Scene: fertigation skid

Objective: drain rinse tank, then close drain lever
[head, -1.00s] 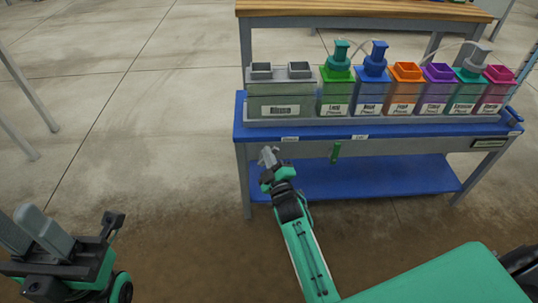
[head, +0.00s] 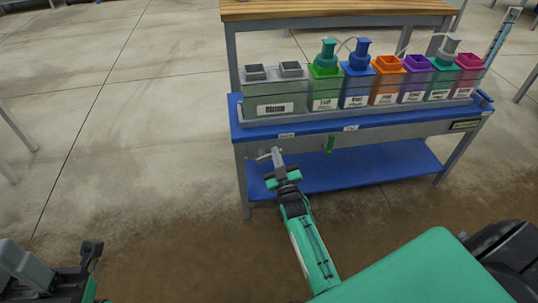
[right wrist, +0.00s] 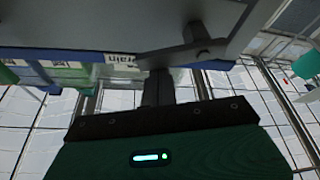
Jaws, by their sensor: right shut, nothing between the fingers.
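The grey rinse tank (head: 275,97) stands at the left end of the blue skid table (head: 310,131), labelled on its front. The drain lever (right wrist: 185,52), a grey bar with a round pivot, lies under the table's front edge by a "Drain" label (right wrist: 122,60). It shows small in the head view (head: 263,157). My right gripper (head: 277,155) is shut and empty under that edge, beside the lever. In the right wrist view its fingers (right wrist: 158,88) overlap the lever's left end; contact is unclear. My left gripper (head: 25,264) is low at left, cut off, its opening unclear.
Several coloured tanks stand right of the rinse tank, some with pumps, such as the green one (head: 326,86). A green lever (head: 330,144) hangs under the front edge further right. A blue lower shelf (head: 370,166) lies below.

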